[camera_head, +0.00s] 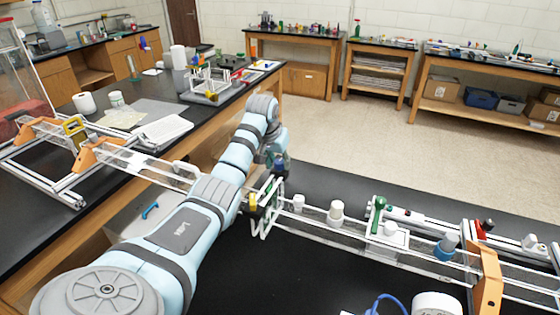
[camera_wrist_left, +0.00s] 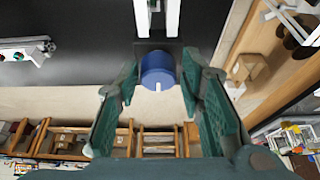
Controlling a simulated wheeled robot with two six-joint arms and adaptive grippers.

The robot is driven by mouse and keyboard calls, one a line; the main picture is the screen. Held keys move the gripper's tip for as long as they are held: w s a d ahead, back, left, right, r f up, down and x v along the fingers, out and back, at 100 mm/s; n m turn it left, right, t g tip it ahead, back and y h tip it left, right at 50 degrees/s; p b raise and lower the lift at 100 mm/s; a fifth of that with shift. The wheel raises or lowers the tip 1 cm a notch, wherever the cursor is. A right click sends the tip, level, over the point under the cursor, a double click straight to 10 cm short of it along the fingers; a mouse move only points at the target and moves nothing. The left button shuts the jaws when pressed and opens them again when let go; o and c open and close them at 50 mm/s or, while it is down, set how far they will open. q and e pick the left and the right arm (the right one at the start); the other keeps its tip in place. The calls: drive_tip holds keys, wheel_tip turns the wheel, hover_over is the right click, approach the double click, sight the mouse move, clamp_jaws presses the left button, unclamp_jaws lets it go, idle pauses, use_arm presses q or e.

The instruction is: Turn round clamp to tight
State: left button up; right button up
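A round blue knob (camera_wrist_left: 158,70) with a small white mark on its face shows in the left wrist view, at the near end of two white rails (camera_wrist_left: 172,18). I take it to be the round clamp. My left gripper (camera_wrist_left: 160,72) has its dark green fingers apart, one on each side of the knob. A gap shows beside the knob, so I see no grip on it. In the head view my left gripper (camera_head: 266,196) is at the left end of the rail frame (camera_head: 330,229), and its fingers partly overlap the frame. My right gripper is not in view.
White knobs (camera_head: 336,211), a green-handled part (camera_head: 377,214), another blue-topped part (camera_head: 447,245) and an orange bracket (camera_head: 487,278) sit along the frame. A blue cable (camera_head: 385,300) lies in front. A second frame (camera_head: 84,160) stands on the left bench.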

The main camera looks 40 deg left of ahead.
use_arm(q)
drive_tip(key=shift+w, duration=0.1)
clamp_jaws()
drive_tip(key=shift+d, duration=0.1)
drive_tip(key=shift+m, duration=0.3)
drive_tip(key=shift+a+m+h, duration=0.15)
drive_tip(key=shift+m+h, duration=0.45)
drive_tip(key=shift+m, duration=0.7)
drive_tip(key=shift+a+m+h, duration=0.1)
drive_tip(key=shift+m+h, duration=0.5)
drive_tip(key=shift+m, duration=0.7)
drive_tip(key=o, duration=0.5)
unclamp_jaws()
drive_tip(key=shift+w, duration=0.2)
